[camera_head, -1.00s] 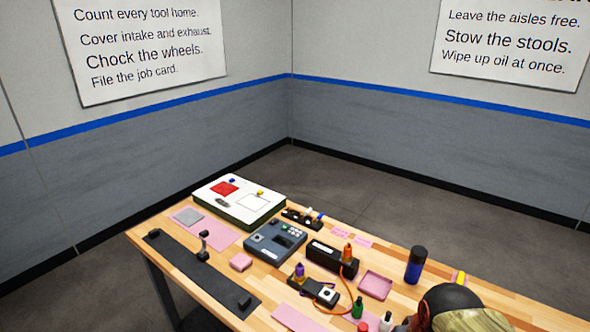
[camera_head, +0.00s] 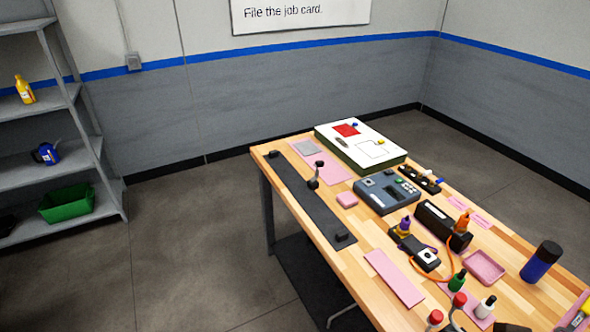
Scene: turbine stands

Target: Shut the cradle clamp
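A long dark strip (camera_head: 300,200) lies along the left side of the wooden workbench. It has a black block (camera_head: 275,154) near its far end and another (camera_head: 341,238) near its near end. A small dark upright piece with a rounded top (camera_head: 316,174) stands by the strip's middle edge; it looks like a raised clamp arm. Nothing is labelled as the cradle clamp, and I cannot tell for certain that this is it. Nothing visible lies between the two blocks. My gripper is not in view.
The workbench (camera_head: 360,262) holds a white-topped box (camera_head: 362,144), a grey-blue device (camera_head: 386,193), a black box with an orange cable (camera_head: 443,225), several bottles and a pink tray (camera_head: 484,267). A metal shelf (camera_head: 85,165) stands at left. The floor between is clear.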

